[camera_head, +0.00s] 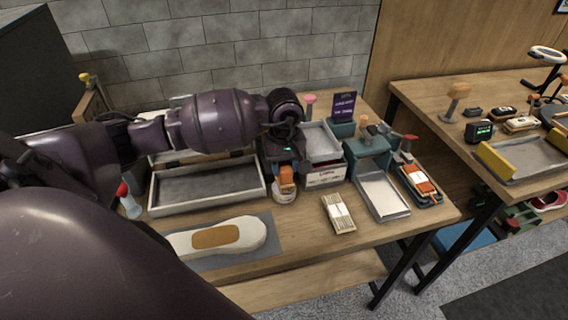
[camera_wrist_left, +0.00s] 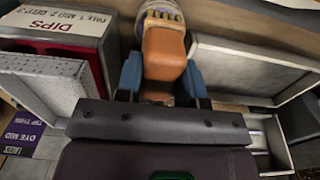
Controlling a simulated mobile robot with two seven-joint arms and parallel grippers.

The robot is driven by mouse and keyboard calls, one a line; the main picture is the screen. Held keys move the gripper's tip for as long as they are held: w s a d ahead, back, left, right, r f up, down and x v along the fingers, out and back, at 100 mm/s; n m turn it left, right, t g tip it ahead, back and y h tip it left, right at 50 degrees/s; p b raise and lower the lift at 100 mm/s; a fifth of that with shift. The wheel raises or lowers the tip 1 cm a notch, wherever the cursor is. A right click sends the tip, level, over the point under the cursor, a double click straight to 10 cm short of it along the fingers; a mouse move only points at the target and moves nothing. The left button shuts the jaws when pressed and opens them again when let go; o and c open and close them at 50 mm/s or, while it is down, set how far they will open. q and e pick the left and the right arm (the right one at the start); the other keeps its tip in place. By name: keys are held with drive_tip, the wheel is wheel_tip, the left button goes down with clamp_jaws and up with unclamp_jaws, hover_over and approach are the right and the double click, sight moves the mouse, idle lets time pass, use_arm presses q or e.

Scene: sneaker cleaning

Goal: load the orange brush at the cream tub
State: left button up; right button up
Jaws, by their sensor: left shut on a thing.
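My left gripper (camera_head: 286,168) reaches in from the left over the middle of the bench and points down. It is shut on the orange brush (camera_head: 287,181). In the left wrist view the orange brush (camera_wrist_left: 164,52) sits between the two blue fingers. The cream tub (camera_head: 284,194), a small round pot, stands on the bench right below the brush. In the left wrist view the tub (camera_wrist_left: 160,12) shows just beyond the brush's end; whether they touch I cannot tell. My right gripper is not in view.
A grey-lined tray (camera_head: 205,207) lies left of the tub. A white DIPS box (camera_head: 325,176) stands close to its right. A pale shoe sole (camera_head: 222,237) lies on a grey mat in front. A bundle of sticks (camera_head: 338,215) and a shallow tray (camera_head: 383,197) lie to the right.

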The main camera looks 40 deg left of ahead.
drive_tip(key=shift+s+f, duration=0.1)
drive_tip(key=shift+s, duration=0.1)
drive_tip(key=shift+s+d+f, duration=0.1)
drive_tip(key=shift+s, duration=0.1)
use_arm(q)
drive_tip(key=shift+f, duration=0.25)
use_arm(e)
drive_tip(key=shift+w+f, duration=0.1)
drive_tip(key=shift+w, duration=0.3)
use_arm(q)
drive_tip(key=shift+f+b, duration=0.1)
drive_tip(key=shift+b, duration=0.2)
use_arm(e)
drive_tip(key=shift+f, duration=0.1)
use_arm(q)
drive_tip(key=shift+f, duration=0.1)
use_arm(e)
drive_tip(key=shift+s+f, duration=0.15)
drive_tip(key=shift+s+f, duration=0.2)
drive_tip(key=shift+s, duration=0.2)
use_arm(q)
drive_tip(key=shift+f, duration=0.1)
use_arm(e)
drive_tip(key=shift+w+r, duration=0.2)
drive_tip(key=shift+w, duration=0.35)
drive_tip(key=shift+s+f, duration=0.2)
